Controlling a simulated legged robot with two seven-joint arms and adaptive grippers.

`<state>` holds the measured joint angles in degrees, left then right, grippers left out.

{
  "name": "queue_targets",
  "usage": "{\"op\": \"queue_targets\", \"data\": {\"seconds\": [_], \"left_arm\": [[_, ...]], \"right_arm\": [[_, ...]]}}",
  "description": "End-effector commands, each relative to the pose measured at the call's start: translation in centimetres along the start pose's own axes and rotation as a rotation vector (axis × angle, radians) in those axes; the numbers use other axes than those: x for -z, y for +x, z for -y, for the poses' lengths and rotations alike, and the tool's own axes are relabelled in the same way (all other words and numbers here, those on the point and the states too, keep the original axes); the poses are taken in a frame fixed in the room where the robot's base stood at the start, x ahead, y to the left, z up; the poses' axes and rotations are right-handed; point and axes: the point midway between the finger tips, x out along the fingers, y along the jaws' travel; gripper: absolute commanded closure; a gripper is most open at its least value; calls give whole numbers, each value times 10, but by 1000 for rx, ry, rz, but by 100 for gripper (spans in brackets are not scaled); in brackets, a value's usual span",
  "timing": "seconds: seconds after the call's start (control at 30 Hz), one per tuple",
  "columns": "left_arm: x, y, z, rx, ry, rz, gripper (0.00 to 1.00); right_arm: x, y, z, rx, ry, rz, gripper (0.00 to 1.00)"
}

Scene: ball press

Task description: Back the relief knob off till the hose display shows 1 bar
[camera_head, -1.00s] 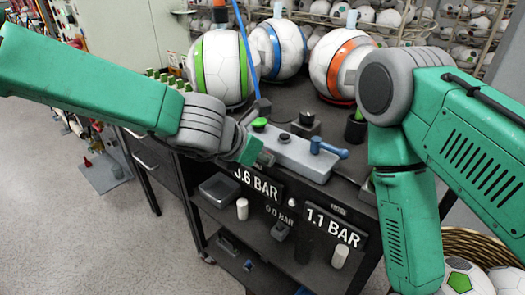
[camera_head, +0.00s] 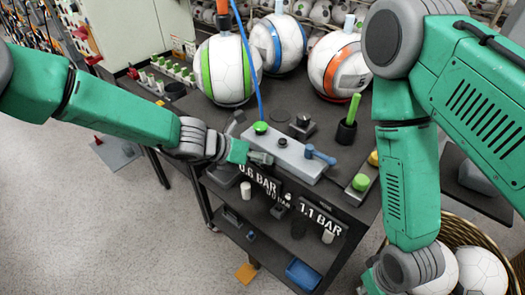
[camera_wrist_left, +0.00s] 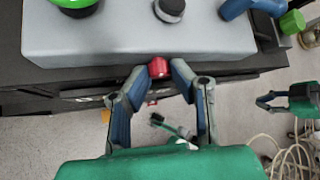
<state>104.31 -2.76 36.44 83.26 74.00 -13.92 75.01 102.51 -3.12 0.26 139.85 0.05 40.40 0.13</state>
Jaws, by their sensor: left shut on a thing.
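The relief knob (camera_wrist_left: 158,68) is a small red knob on the front face of the grey press block (camera_head: 290,155). My left gripper (camera_wrist_left: 160,74) is shut on this knob, one finger on each side. In the head view my left gripper (camera_head: 262,158) is at the block's front left and hides the knob. The hose display (camera_head: 322,216) reads 1.1 BAR. Another display (camera_head: 258,182) reads 0.6 BAR, and a smaller one between them reads 0.0 BAR. My right gripper (camera_head: 370,284) is low at the bottom edge, partly cut off; its opening is unclear.
A green button (camera_head: 261,127) and a blue lever (camera_head: 318,153) sit on the block. Several balls in coloured bands stand behind it. A blue hose (camera_head: 250,75) hangs over the bench. A wicker basket (camera_head: 468,228) of balls stands at right.

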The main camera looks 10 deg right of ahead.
Motion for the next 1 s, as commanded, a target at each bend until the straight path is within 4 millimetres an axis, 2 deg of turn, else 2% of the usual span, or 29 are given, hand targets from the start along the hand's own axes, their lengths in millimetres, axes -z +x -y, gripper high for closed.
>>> {"op": "queue_targets", "data": {"seconds": [0.03, 0.67, 0.7, 0.73, 1.0], "left_arm": [[-4, -2, -2, 5, -5, 7, 100], [-4, -2, -3, 30, -35, 7, 100], [-4, -2, -3, 30, -35, 7, 70], [-4, -2, -3, 30, -35, 7, 61], [-1, -1, -2, 31, -35, 3, 61]], "right_arm": [[0, 0, 0, 0, 0, 0, 100], [0, 0, 0, 0, 0, 0, 100], [0, 0, 0, 0, 0, 0, 100], [0, 0, 0, 0, 0, 0, 100], [0, -1, 0, 0, 0, -1, 100]]}}
